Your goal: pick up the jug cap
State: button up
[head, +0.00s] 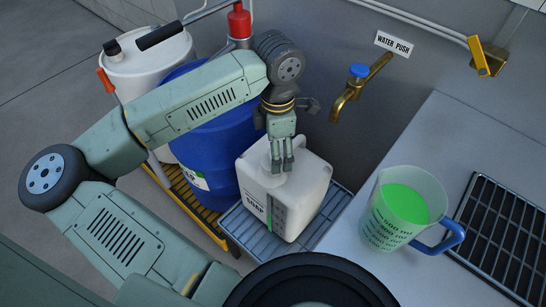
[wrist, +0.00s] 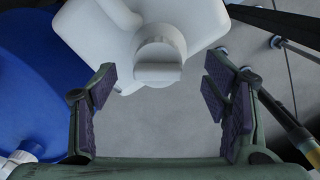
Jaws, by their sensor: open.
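The white soap jug (head: 302,204) stands on a grey slatted tray below the tap. Its cap is not clearly visible in the head view, where my fingers cover that part of the jug's top. In the wrist view the jug (wrist: 205,20) fills the top middle, and its white round jug cap (wrist: 158,52) with a flat raised bar faces me. My gripper (head: 281,168) is just over the jug's top. In the wrist view my gripper (wrist: 158,90) is open and empty, with the cap roughly centred ahead of the fingertips and no visible contact.
A blue drum (head: 215,130) stands close left of the jug, with a white container (head: 150,70) behind it. A brass tap (head: 350,100) sticks out of the wall. A measuring jug of green liquid (head: 395,215) stands on the counter at right, beside a black grate (head: 500,235).

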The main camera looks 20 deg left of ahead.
aim_at(266, 160)
jog(key=shift+a+f+p, duration=0.15)
jog(key=shift+f+p, duration=0.15)
jog(key=shift+f, duration=1.2)
jog(key=c, duration=0.9)
